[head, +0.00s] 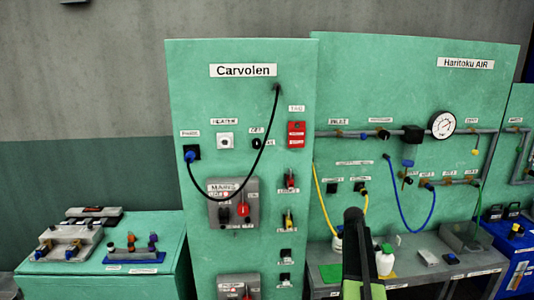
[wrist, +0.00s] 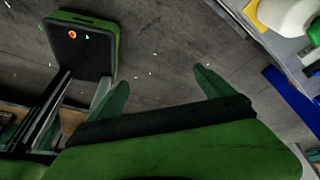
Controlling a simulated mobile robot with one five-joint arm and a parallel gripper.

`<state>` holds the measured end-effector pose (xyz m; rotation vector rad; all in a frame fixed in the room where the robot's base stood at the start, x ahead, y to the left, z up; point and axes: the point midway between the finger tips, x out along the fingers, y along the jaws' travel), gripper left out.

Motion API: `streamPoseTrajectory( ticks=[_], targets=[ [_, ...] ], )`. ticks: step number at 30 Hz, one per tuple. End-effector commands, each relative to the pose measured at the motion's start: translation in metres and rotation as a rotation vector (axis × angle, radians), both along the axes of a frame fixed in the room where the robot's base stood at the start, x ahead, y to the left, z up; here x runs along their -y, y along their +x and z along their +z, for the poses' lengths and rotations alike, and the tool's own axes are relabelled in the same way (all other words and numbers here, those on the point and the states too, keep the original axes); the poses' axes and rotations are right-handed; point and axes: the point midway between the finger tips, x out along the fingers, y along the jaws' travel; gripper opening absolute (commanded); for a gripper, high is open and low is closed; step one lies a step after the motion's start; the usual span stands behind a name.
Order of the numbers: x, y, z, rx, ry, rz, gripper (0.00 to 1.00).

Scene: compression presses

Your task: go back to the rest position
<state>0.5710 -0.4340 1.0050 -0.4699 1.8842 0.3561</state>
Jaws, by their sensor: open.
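My gripper shows in the wrist view (wrist: 160,85) with its two green fingers spread apart and nothing between them. Beyond the fingers is bare grey floor. In the head view my arm rises at the lower middle, in front of the bench under the Haritoku AIR panel (head: 420,88). The fingertips cannot be made out there.
The Carvolen panel (head: 240,100) with a black cable (head: 265,140) stands left of the arm. A grey bench (head: 415,268) holds a white bottle with a green cap (head: 385,262). A green table (head: 100,285) with fixtures is at left. The wrist view shows open floor (wrist: 160,40).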

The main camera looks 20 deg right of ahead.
Motion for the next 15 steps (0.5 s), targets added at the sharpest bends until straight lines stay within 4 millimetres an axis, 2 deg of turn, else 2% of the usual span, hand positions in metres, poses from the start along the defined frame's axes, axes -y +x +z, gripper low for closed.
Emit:
streamPoseTrajectory(
  ticks=[1,3,7,9,11,12,14,15],
  targets=[
    [-0.041,0.015,-0.003,0.005,0.017,0.087,0.93],
    [-0.091,0.032,-0.005,0.010,0.046,0.221,0.93],
    [-0.187,0.053,-0.011,0.014,0.118,0.524,0.93],
    [-0.240,0.056,-0.013,0.012,0.163,0.714,0.93],
    [-0.284,0.055,-0.016,0.008,0.207,0.895,0.93],
    [-0.312,0.051,-0.017,0.005,0.237,1.023,0.93],
    [-0.354,0.042,-0.020,-0.002,0.284,1.234,0.93],
    [-0.380,0.034,-0.021,-0.007,0.320,1.393,0.93]
  ],
)
